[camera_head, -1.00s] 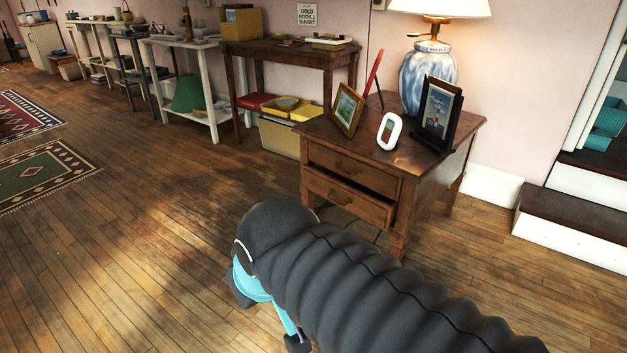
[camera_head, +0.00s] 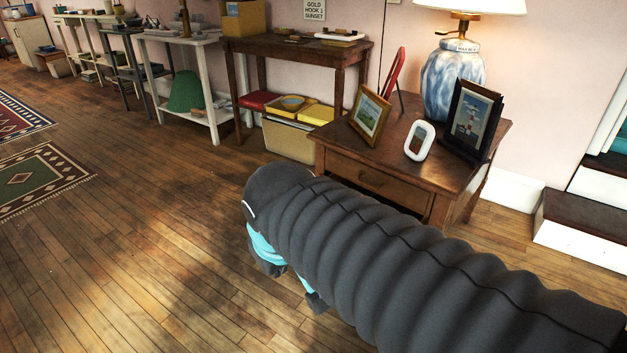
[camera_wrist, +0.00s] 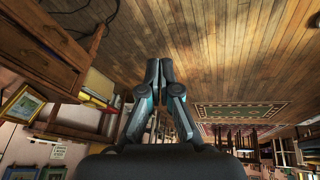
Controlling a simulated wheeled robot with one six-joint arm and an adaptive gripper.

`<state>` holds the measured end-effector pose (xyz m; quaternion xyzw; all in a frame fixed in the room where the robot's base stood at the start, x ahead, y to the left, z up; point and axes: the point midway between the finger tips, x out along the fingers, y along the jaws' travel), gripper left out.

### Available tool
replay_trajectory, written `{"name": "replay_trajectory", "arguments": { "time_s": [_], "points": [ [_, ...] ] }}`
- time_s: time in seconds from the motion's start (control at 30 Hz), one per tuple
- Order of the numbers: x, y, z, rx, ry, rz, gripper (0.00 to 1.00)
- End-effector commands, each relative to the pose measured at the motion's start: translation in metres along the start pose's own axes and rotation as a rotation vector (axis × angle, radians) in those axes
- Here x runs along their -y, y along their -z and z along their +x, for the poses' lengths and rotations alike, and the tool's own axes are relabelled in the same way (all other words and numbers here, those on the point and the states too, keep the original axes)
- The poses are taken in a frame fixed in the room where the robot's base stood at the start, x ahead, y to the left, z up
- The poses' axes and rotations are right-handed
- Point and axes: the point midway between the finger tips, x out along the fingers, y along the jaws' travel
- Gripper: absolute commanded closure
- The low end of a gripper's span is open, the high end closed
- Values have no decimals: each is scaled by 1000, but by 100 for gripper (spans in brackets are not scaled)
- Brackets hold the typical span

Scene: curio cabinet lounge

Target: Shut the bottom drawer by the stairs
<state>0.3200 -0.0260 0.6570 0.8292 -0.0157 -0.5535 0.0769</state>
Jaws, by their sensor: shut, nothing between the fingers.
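The wooden side table (camera_head: 440,150) stands by the steps, with its top drawer (camera_head: 372,182) showing in the head view. My arm hides the bottom drawer there. The wrist view is upside down and shows the table at upper left, with the bottom drawer (camera_wrist: 55,32) nearer the floor. I cannot tell how far out that drawer stands now. My gripper (camera_wrist: 159,68) is shut and empty, over bare floor and apart from the drawer fronts. In the head view, part of my gripper (camera_head: 315,300) shows below my arm, left of the table.
A blue-white lamp (camera_head: 453,80), picture frames (camera_head: 370,115) and a small white frame (camera_head: 420,140) stand on the table. The steps (camera_head: 585,222) are at right. A cream bin (camera_head: 290,140) sits under a dark table behind. Floor at left is clear, with rugs (camera_head: 45,175) beyond.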

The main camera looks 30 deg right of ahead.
Motion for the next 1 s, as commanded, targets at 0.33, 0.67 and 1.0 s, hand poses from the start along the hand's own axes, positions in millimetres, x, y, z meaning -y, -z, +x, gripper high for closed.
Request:
{"name": "replay_trajectory", "arguments": {
  "time_s": [0.33, 0.67, 1.0],
  "points": [
    [-78, 60, 49, 291, -256, -329, 100],
    [-148, 123, 112, 566, -465, -659, 100],
    [-205, 186, 199, 841, -654, -1011, 100]
  ]
}}
